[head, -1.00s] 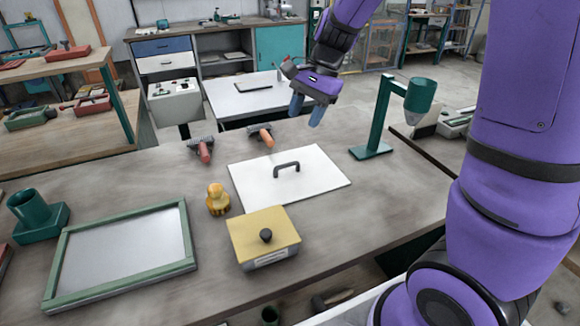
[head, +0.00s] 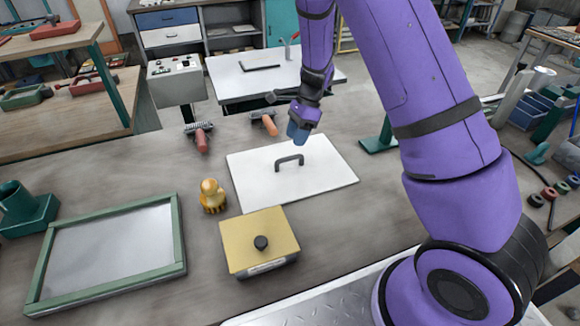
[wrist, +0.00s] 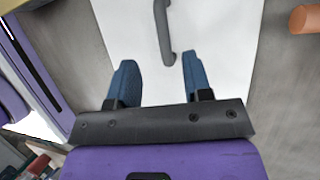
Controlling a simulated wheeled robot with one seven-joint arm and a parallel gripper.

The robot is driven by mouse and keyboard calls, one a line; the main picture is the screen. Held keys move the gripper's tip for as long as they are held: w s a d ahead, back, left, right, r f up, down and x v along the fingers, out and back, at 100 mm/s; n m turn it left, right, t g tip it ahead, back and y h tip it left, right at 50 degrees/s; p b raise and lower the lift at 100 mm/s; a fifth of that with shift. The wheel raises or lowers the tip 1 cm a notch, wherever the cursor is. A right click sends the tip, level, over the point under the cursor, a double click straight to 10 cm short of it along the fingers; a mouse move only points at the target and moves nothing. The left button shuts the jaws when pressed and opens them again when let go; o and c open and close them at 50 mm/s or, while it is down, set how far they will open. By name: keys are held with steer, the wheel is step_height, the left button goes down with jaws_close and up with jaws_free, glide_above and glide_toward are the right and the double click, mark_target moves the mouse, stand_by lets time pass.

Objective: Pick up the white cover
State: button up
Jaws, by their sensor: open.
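The white cover (head: 318,178) is a flat white panel lying on the workbench, with a dark grey arched handle (head: 289,160) standing up near its middle. It also fills the middle of the wrist view (wrist: 220,50), with the handle (wrist: 163,35) running up the picture. My gripper (head: 299,134) has blue fingers and is over the cover's far part, just beyond and slightly right of the handle. In the wrist view my gripper (wrist: 157,75) is open and empty. The handle's near end shows ahead of and between the two fingers. The exact height above the cover is unclear.
A yellow box (head: 262,235) with a black knob sits near the cover's front edge. Two brush-like tools with red (head: 201,140) and orange (head: 269,124) handles lie behind. A green-framed screen (head: 110,255) lies at left.

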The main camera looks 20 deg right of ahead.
mark_target(289, 158)
steer(key=x, duration=0.8)
steer(key=shift+w+d+f, duration=0.2)
steer(key=shift+d, duration=0.05)
jaws_close()
